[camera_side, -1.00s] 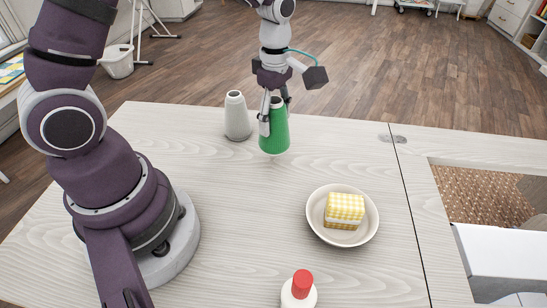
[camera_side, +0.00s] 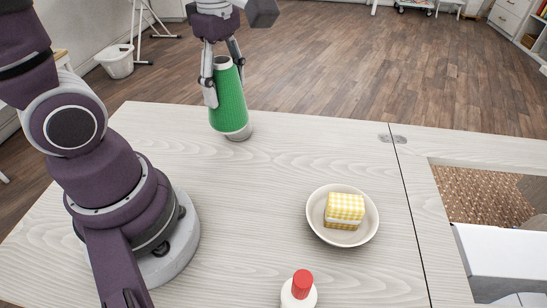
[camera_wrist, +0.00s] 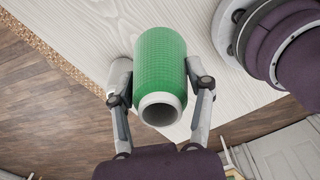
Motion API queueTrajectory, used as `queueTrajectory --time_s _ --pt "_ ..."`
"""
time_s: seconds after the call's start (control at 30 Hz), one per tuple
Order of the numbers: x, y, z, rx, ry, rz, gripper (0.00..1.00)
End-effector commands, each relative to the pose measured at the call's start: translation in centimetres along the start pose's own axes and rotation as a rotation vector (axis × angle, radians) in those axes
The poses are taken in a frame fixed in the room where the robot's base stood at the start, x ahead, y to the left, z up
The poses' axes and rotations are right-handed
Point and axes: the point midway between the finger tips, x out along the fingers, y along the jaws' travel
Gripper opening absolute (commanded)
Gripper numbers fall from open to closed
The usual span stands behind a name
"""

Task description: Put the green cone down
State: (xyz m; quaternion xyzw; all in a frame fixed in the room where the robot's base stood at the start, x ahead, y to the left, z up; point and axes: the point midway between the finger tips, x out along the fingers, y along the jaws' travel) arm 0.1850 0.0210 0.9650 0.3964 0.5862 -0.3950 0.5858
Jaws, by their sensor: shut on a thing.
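The green cone (camera_side: 229,105) is held upright, or nearly so, above the far left part of the pale wooden table. My gripper (camera_side: 225,82) is shut on it, one finger on each side. In the wrist view the green cone (camera_wrist: 160,65) sits between the two fingers of my gripper (camera_wrist: 160,88), its pale open tip towards the camera.
A cream plate (camera_side: 316,221) with a yellow checked block (camera_side: 345,208) stands right of the middle. A white bottle with a red cap (camera_side: 302,284) is at the front. A recess with a woven bottom (camera_side: 480,195) is at the right. The table's middle is clear.

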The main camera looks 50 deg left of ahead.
Motion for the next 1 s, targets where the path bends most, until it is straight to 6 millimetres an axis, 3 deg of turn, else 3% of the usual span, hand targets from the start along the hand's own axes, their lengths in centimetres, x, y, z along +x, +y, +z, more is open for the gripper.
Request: queueTrajectory --time_s 0.27,0.5,0.8,0.9,1.0 --pt "-0.3 3.5 -4.3 -0.385 0.005 -0.001 0.15" --pt "-0.2 6.0 -11.0 -0.858 0.007 -0.001 0.15" --pt "0.2 6.3 -17.7 -1.266 0.002 -0.001 0.15" --pt "0.3 6.0 -19.3 -1.361 0.0 -0.002 0.15" --pt "2.0 6.0 -19.0 -1.351 0.002 -0.006 0.15"
